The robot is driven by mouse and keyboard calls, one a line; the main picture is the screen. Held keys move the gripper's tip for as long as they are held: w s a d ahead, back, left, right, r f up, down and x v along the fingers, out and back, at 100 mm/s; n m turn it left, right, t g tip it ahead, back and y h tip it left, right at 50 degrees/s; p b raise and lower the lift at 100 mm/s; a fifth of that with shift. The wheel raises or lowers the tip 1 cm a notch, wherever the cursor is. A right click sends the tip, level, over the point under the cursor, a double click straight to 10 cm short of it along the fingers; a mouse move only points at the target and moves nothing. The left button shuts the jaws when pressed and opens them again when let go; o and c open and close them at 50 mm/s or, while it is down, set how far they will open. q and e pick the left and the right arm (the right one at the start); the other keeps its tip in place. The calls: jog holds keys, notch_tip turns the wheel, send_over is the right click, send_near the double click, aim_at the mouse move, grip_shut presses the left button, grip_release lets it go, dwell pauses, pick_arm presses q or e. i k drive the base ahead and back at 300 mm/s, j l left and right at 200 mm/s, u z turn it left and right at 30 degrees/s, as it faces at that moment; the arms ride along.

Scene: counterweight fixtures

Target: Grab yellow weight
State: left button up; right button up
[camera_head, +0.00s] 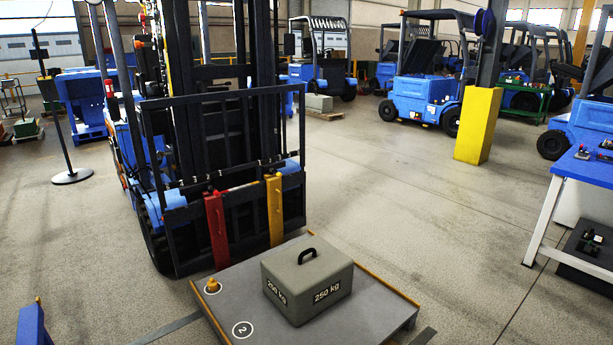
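A large grey block (308,280) with a black handle, marked 250 kg, sits on the same platform to the right of the small weight. A white circle with the number 2 is on the platform in front of the weight. Neither of my grippers is in view.
A blue forklift (220,150) with red and yellow forks stands right behind the platform. A blue workbench (590,165) is at the right edge, and a yellow pillar base (478,125) stands behind. A blue piece (33,326) shows at lower left. Open floor lies right of the platform.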

aim_at(212, 285)
jog(key=i+j+z, duration=0.3)
jog(key=j, duration=0.3)
jog(key=i+j+z, duration=0.15)
jog(key=i+j, duration=0.15)
jog(key=i+j+z, duration=0.15)
jog(key=j, duration=0.2)
jog(key=i+j+z, duration=0.2)
jog(key=j, duration=0.2)
